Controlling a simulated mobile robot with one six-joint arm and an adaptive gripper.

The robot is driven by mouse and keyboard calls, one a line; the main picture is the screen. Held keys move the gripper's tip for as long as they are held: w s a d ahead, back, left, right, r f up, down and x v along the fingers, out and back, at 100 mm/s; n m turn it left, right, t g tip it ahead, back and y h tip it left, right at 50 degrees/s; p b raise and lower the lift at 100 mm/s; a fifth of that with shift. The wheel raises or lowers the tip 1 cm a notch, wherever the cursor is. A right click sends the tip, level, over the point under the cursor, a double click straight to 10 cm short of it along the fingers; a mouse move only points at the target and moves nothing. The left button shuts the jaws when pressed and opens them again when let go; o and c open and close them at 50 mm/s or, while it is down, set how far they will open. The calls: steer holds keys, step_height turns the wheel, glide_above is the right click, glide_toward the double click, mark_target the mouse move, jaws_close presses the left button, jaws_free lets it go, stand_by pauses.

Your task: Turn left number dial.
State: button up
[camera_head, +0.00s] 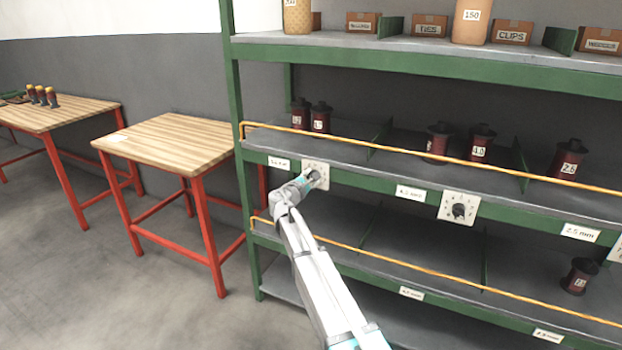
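The left number dial (317,167) is a pale square plate on the green front edge of the middle shelf. My arm reaches up from the bottom of the view, and my gripper (313,178) is right at this dial, covering its lower left part. I cannot tell whether the fingers touch the knob or how far they are closed. A second number dial (459,208) with a dark knob and marks around it sits further right on the same edge.
The green shelf rack (410,183) holds dark red coils (321,117) behind an orange rail (420,154). Boxes and large rolls stand on the top shelf. Floor between is clear.

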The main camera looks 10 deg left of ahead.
steer(key=shift+w+a+m, duration=0.1)
steer(key=shift+m, duration=0.9)
steer(key=o, duration=1.1)
steer(key=shift+o, duration=0.2)
